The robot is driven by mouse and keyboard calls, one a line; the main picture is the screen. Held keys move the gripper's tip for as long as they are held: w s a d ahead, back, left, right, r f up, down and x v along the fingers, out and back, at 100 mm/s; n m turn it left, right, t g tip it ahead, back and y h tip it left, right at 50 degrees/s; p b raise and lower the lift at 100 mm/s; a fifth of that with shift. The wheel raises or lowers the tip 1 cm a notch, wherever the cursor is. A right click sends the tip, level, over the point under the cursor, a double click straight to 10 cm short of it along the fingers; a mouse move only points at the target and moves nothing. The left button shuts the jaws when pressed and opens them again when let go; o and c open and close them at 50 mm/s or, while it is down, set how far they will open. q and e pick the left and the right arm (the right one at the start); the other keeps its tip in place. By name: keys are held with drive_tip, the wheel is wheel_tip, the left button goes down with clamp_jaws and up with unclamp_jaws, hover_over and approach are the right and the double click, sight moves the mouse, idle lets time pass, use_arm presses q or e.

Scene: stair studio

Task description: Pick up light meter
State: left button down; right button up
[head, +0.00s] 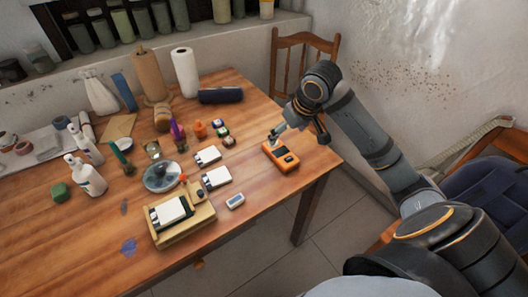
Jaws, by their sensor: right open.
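An orange handheld device with a dark display, which looks like the light meter (280,158), lies flat on the wooden table (245,165) near its right corner. My right gripper (298,137) is open and empty, just above and behind the meter, with its fingers pointing down. One finger shows close to the meter's far left end, the other to its right. I cannot tell whether a finger touches it. My left gripper is not in view.
A wooden chair (303,45) stands behind the table.

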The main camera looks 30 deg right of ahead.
sight(280, 151)
drive_tip(key=x, duration=0.4)
drive_tip(key=shift+s+d+f+b, duration=0.2)
drive_tip(key=shift+s+f+b, duration=0.1)
drive_tip(key=shift+b, duration=0.1)
drive_tip(key=shift+w+f, duration=0.2)
drive_tip(key=shift+w, duration=0.05)
drive_tip(key=x, duration=0.3)
drive_tip(key=s+b+x, duration=0.1)
drive_tip(key=shift+w+d+f, duration=0.15)
drive_tip(key=shift+w+f, duration=0.05)
drive_tip(key=shift+f, duration=0.3)
drive_tip(key=shift+w+f, duration=0.15)
drive_tip(key=shift+f, duration=0.1)
drive_tip(key=shift+r, duration=0.1)
drive_tip(key=shift+c, duration=0.6)
drive_tip(key=c, duration=1.3)
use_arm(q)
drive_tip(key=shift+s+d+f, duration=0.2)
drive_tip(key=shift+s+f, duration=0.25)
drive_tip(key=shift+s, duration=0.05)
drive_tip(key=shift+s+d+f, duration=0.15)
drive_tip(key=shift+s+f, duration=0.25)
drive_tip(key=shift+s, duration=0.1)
